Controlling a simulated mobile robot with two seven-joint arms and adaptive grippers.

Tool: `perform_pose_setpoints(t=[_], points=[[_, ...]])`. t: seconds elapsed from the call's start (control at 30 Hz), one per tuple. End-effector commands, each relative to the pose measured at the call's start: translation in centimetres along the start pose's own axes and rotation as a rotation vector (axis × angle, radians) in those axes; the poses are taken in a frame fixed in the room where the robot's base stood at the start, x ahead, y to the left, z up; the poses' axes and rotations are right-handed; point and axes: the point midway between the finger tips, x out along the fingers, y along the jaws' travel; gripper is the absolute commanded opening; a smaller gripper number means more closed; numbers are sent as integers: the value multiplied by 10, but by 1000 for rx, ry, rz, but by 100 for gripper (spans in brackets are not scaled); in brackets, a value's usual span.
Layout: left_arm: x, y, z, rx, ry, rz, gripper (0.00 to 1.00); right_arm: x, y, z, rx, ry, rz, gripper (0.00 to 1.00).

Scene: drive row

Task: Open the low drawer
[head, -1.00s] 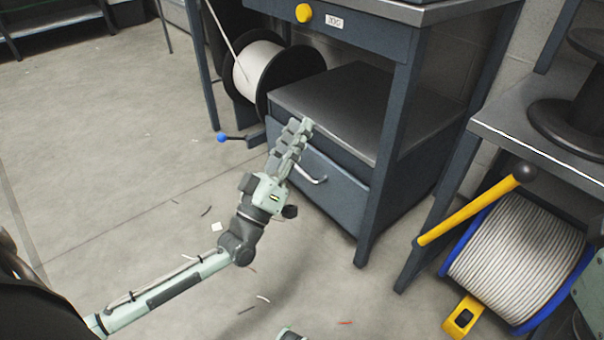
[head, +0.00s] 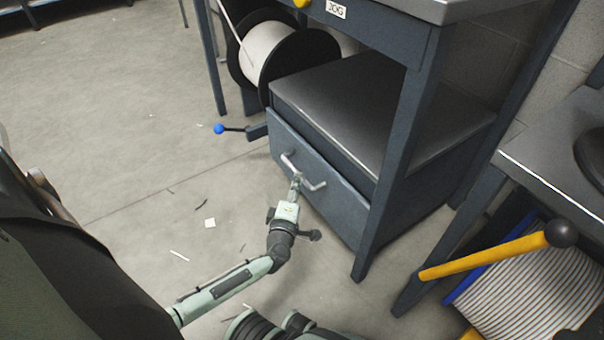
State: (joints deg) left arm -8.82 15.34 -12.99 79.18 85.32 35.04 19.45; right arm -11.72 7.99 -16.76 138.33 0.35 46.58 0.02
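The low drawer (head: 338,207) is a dark blue-grey front below the metal-topped cabinet under the bench. It looks closed. Its silver bar handle (head: 315,186) sits across the upper part of the front. My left gripper (head: 297,179) is at the middle of the handle, seen from behind and above. Its fingertips overlap the bar in the picture. I cannot tell whether they are closed around it or only beside it.
A blue-knobbed lever (head: 219,129) sticks out left of the cabinet. A cable spool (head: 265,50) stands behind it. A bench leg (head: 393,165) rises right of the drawer. A yellow bar (head: 485,256) and cable reel (head: 545,290) are at right. Floor (head: 120,150) at left is mostly clear.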

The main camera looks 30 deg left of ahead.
Motion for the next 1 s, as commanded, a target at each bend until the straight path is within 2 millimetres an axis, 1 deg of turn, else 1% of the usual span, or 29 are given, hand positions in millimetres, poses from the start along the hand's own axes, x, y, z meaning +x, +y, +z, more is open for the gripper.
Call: perform_pose_setpoints(t=[0.03,0.1,0.2,0.3,0.43,0.63,0.67,0.93,1.0], points=[[11,-2,1,0,0,3,34,-3,-1,1,-2,6,-8,40],[22,-1,1,1,-1,3,34,-2,-1,1,-4,13,-17,40],[35,-1,0,1,-1,3,34,-1,-2,2,-6,20,-28,40],[44,0,0,1,-1,3,34,0,-2,2,-8,24,-36,40],[48,0,0,1,-1,1,34,2,-2,2,-9,27,-40,40],[49,0,0,1,-1,1,34,2,-2,2,-10,28,-41,40],[49,0,0,1,-1,1,33,2,-2,2,-10,27,-41,40],[49,0,0,1,-1,1,0,2,-2,2,-10,27,-41,40],[49,0,0,1,-1,1,0,2,-2,2,-10,28,-41,40]])
